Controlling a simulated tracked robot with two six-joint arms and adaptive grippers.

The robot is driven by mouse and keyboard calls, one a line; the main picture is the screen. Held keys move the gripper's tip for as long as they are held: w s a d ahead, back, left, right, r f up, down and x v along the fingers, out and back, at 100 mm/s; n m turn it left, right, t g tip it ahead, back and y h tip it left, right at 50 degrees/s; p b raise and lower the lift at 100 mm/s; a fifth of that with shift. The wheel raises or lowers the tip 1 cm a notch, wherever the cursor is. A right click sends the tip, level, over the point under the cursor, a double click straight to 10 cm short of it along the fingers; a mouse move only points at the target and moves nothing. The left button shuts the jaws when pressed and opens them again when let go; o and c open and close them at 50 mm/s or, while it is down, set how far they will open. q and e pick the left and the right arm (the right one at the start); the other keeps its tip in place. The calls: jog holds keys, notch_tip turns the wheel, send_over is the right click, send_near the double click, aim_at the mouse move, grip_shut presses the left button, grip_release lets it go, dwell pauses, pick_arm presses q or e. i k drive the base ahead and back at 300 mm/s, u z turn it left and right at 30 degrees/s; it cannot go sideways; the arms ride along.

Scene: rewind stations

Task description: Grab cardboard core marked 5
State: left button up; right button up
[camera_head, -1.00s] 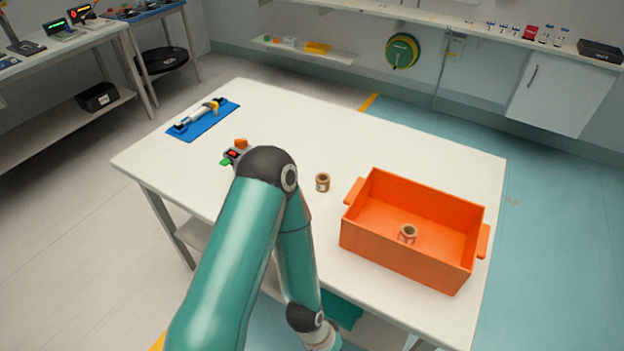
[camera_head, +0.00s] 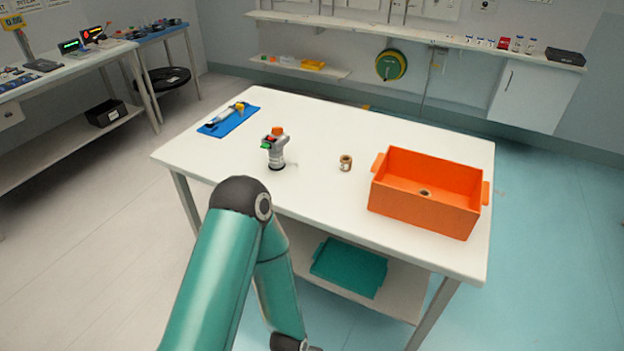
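A small brown cardboard core (camera_head: 346,163) stands upright on the white table, left of the orange crate. A second core (camera_head: 425,192) is inside the orange crate (camera_head: 424,213), with only its top showing over the front wall. No number can be read on either core at this size. My teal arm comes up from the bottom of the view, short of the table's near left edge. Its gripper is cut off at the bottom, and no other gripper shows.
The white table (camera_head: 330,125) also holds a grey device (camera_head: 275,150) with red and green parts and a blue mat (camera_head: 229,119) with a tool on it. A teal tray (camera_head: 348,267) lies on the lower shelf. The table surface around the standing core is clear.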

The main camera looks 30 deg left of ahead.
aim_at(345, 165)
jog(key=u, duration=0.05)
jog(key=k, duration=0.5)
jog(key=u, duration=1.15)
jog(key=i, duration=0.95)
